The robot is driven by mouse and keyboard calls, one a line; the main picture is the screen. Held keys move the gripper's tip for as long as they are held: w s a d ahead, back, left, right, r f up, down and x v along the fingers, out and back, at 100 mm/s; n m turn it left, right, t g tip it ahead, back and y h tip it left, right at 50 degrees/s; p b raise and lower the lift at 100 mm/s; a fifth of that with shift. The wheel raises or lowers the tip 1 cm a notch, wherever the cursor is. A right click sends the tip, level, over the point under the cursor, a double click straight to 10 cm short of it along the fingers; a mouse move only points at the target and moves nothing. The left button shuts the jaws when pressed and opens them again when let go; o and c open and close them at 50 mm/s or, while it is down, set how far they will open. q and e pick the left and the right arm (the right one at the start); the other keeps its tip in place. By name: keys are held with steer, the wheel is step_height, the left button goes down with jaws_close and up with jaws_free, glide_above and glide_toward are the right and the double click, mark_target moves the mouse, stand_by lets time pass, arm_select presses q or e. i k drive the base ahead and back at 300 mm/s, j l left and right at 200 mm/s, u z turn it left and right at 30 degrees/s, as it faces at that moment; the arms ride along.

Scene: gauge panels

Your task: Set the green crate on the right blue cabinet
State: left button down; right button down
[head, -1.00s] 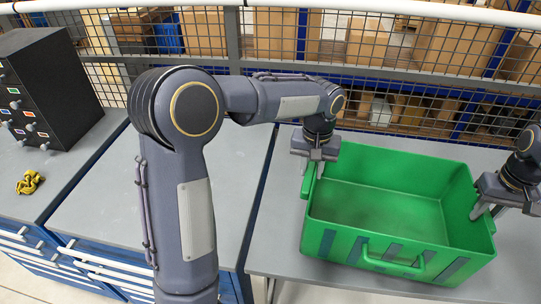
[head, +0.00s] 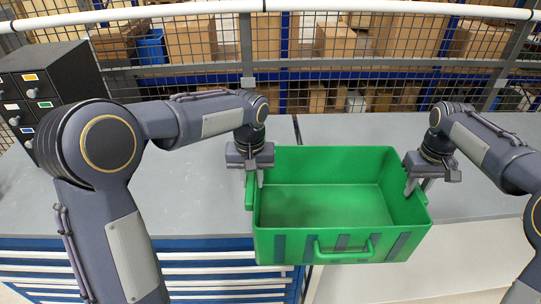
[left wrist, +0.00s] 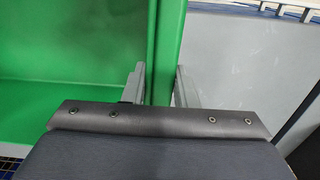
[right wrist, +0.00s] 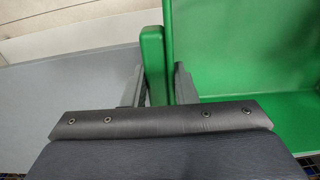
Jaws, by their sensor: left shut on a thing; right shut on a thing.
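The green crate (head: 345,250) is empty and upright, held between my two grippers in the head view. My left gripper (head: 259,178) is shut on its left side rim, which also shows between the fingers in the left wrist view (left wrist: 165,50). My right gripper (head: 411,186) is shut on its right side handle, which shows in the right wrist view (right wrist: 153,60). The right blue cabinet (head: 215,272) has a grey top (head: 195,205). The crate overlaps its right end in the picture. The height of the crate's underside above the surfaces is hidden.
A grey table (head: 480,195) adjoins the cabinet on the right, with a narrow seam behind the crate. A black drawer unit (head: 60,75) stands at the far left. A mesh fence (head: 300,60) runs along the back. The cabinet top left of the crate looks clear.

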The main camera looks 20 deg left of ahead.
mark_target(215, 185)
steer(key=i+j, duration=0.1)
steer(key=j, duration=1.1)
steer(key=i+j+u, duration=0.1)
steer(key=j, duration=0.45)
